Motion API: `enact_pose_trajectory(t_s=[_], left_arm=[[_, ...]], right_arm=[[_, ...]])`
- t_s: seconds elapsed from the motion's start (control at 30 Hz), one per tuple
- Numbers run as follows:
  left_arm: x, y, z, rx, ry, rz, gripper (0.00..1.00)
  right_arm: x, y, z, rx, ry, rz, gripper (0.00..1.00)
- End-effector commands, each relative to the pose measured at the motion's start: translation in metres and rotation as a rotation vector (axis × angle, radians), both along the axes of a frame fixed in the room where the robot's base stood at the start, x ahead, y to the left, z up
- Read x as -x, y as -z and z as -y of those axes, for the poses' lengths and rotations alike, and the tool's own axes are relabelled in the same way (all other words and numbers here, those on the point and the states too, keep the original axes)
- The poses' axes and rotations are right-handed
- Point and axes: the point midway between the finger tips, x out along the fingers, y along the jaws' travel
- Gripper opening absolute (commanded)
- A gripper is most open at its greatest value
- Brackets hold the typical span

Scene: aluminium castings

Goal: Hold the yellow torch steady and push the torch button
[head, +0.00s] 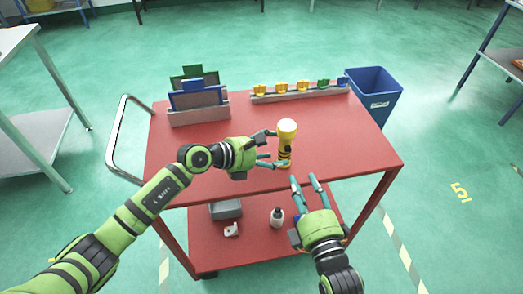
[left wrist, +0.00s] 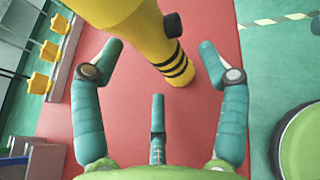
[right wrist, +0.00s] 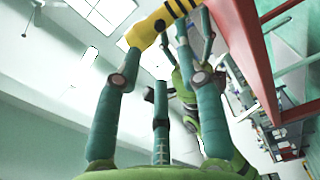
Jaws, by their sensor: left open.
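The yellow torch (head: 287,130) stands upright on the red cart top, wide head up, with black bands low on its body. In the left wrist view the torch (left wrist: 135,25) crosses beyond the spread fingertips, and a dark knob, probably the button (left wrist: 172,25), sticks out from its side. My left gripper (head: 273,149) is open beside the torch, its fingers reaching toward the body; contact is not clear. My right gripper (head: 309,182) is open and empty, at the cart's front edge, below and right of the torch. The torch's banded end (right wrist: 160,24) shows past its fingers.
The red cart top (head: 350,150) has free room right of the torch. A rack with blue and green panels (head: 198,98) stands back left. A rail with yellow, green and blue pieces (head: 300,92) runs along the back. A blue bin (head: 375,95) stands behind right.

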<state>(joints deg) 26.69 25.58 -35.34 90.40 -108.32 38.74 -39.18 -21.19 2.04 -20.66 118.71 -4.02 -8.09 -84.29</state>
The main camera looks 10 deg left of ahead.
Motion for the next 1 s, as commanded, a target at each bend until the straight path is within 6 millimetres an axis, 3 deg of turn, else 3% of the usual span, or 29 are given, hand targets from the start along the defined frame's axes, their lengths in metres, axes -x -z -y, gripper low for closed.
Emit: enact_pose_trajectory(t_s=[0.2,0.53,0.57,0.7,0.73,0.83,0.9,0.93,1.0], left_arm=[[-0.013,0.008,0.017,0.002,-0.001,0.001,0.75],[-0.015,0.01,0.021,0.0,-0.001,0.002,0.75],[-0.015,0.01,0.021,0.0,-0.001,0.002,0.67],[-0.015,0.01,0.02,0.001,-0.001,0.001,0.11],[-0.015,0.01,0.02,0.001,-0.001,0.001,0.06],[-0.015,0.01,0.02,0.001,-0.001,0.001,0.06],[-0.015,0.01,0.02,0.001,-0.001,0.001,0.06],[-0.015,0.01,0.02,0.001,-0.001,0.001,0.06],[-0.015,0.01,0.02,0.001,-0.001,0.001,0.06]], right_arm=[[0.0,0.0,0.0,0.0,0.0,0.0,0.39],[0.0,0.0,0.0,0.0,0.0,0.0,0.39],[0.0,0.0,0.0,0.0,0.0,0.0,0.39],[0.0,0.0,0.0,0.0,0.0,0.0,0.39],[0.0,0.0,0.0,0.0,0.0,0.0,0.39],[0.0,0.0,0.0,0.0,0.0,0.0,0.35],[0.0,0.0,0.0,0.0,0.0,0.0,0.07],[0.0,0.0,0.0,0.0,0.0,0.0,0.0],[0.0,0.0,0.0,0.0,0.0,0.0,0.0]])
